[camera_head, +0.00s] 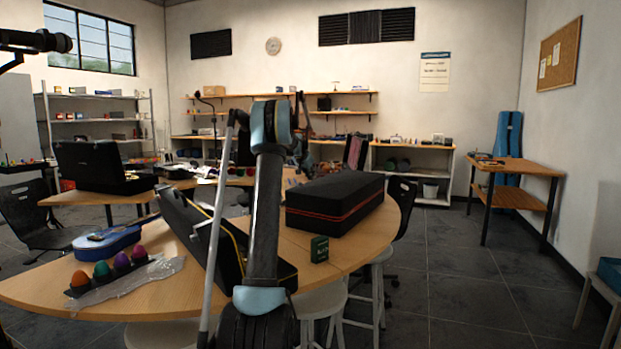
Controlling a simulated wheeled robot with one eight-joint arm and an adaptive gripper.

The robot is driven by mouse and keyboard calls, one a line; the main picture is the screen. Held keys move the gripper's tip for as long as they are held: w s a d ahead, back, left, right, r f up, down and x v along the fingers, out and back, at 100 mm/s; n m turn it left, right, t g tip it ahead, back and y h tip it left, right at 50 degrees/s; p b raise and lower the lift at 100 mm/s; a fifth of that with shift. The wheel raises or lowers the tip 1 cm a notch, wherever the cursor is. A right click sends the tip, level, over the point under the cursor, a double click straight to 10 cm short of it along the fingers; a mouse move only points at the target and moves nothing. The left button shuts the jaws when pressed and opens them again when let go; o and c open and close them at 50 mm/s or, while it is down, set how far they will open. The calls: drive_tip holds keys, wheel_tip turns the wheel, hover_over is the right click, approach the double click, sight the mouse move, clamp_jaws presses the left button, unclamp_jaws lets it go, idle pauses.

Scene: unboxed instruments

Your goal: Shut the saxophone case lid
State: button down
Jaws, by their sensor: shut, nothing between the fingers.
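The saxophone case seems to be the long black case with yellow trim (203,232) on the near wooden table. Its lid stands raised and tilted on the left side, and its dark lower part (283,272) shows to the right of my arm. My arm crosses in front of the case and hides much of its middle and inside. My gripper (303,165) shows only as small dark parts beyond my arm's raised elbow, above the far side of the table. It is shut and empty. I cannot tell how far it is from the lid.
A closed black case with red stripes (335,206) and a small dark green box (319,249) stand to the right. A blue instrument (106,243), several coloured eggs (102,269) and clear plastic wrap (150,277) lie to the left. Stools (318,302) stand at the table's front.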

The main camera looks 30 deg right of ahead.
drive_tip(key=w+d+r+v, duration=0.1)
drive_tip(key=r+v, duration=0.1)
drive_tip(key=v, duration=1)
drive_tip(key=shift+r, duration=0.2)
